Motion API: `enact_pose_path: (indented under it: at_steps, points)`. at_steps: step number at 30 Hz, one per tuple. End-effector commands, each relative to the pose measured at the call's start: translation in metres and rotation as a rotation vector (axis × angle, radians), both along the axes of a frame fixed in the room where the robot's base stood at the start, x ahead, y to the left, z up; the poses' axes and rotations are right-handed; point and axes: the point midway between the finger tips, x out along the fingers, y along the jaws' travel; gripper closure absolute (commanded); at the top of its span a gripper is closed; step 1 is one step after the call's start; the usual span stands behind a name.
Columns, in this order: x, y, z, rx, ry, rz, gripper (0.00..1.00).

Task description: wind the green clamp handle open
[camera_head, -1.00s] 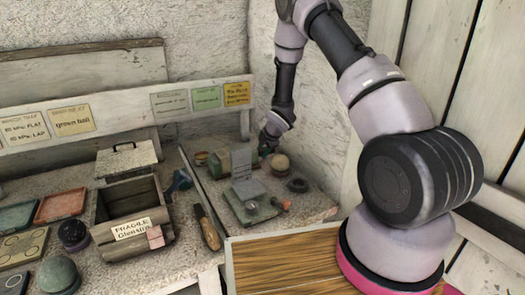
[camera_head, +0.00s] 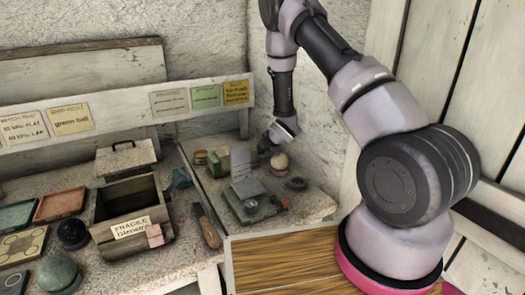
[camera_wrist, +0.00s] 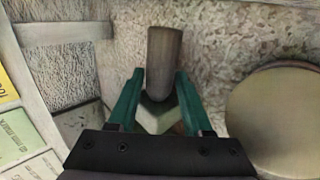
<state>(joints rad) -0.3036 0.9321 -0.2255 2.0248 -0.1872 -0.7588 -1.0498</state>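My gripper (camera_wrist: 160,78) shows in the wrist view with its two green fingers apart. A grey-brown cylinder (camera_wrist: 164,62) lies in line with the gap between the fingertips, close to both; I cannot tell whether they touch it. No clearly green handle shows, and I cannot tell whether this cylinder is the clamp handle. In the head view my gripper (camera_head: 283,132) is small, at the back of the stone-topped slab, behind a pale round thing (camera_head: 279,161).
In the wrist view a large tan disc (camera_wrist: 282,118) is close to the right of the fingers. A rail with paper cards (camera_head: 205,97) runs along the back left. A wooden crate (camera_head: 130,210) and a brown-handled tool (camera_head: 207,228) are at left. Rough walls are close behind.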

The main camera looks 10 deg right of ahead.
Motion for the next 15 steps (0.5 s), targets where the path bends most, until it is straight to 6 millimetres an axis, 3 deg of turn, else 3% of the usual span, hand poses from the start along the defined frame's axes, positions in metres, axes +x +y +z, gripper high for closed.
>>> enact_pose_path:
  at_steps: [11, 15]
  points:
    - [-0.001, 0.000, 0.001, 0.001, 0.000, -0.001, 0.27]
    - [-0.009, -0.003, 0.010, 0.001, 0.000, -0.001, 0.27]
